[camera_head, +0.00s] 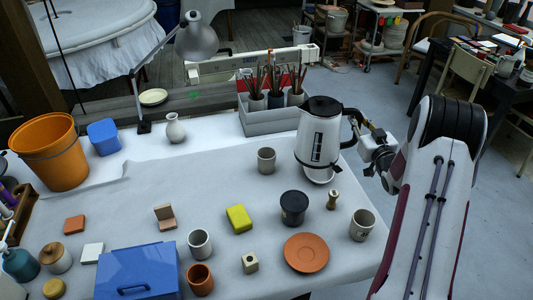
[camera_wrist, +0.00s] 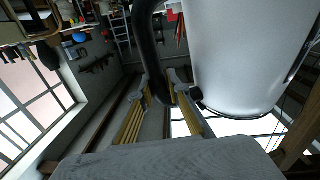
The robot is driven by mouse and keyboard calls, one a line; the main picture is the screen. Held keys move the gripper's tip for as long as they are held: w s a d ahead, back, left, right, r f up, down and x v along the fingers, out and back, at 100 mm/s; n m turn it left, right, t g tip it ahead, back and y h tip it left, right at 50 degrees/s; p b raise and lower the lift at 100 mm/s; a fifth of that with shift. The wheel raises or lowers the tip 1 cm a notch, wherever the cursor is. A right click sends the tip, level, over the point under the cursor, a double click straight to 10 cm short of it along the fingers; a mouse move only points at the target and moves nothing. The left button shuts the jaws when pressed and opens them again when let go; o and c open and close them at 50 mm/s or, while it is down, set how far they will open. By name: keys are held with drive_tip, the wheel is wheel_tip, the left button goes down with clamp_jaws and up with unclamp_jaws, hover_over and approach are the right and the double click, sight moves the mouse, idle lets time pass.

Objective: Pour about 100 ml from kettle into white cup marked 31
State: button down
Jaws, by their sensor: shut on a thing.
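The white kettle (camera_head: 313,142) with a black lid and black handle is near the table's right side, roughly upright. My gripper (camera_head: 364,138) is shut on its handle from the right. In the wrist view the fingers (camera_wrist: 168,95) are at the black handle, beside the pale kettle body (camera_wrist: 250,55). Whether the kettle's bottom is clear of the table is hard to tell. Three pale cups stand upright: one (camera_head: 266,161) left of the kettle, one (camera_head: 200,244) at the front middle, one (camera_head: 362,226) at the right with a faint mark. I cannot read 31 on any.
A dark canister (camera_head: 293,208), small wooden piece (camera_head: 332,200) and terracotta saucer (camera_head: 306,253) lie in front of the kettle. A grey tray of brush pots (camera_head: 262,120) stands behind it. A yellow block (camera_head: 239,218), terracotta cup (camera_head: 200,280) and blue box (camera_head: 140,272) are further left.

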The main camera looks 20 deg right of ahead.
sight(354, 137)
drive_tip(key=shift+f, duration=1.5)
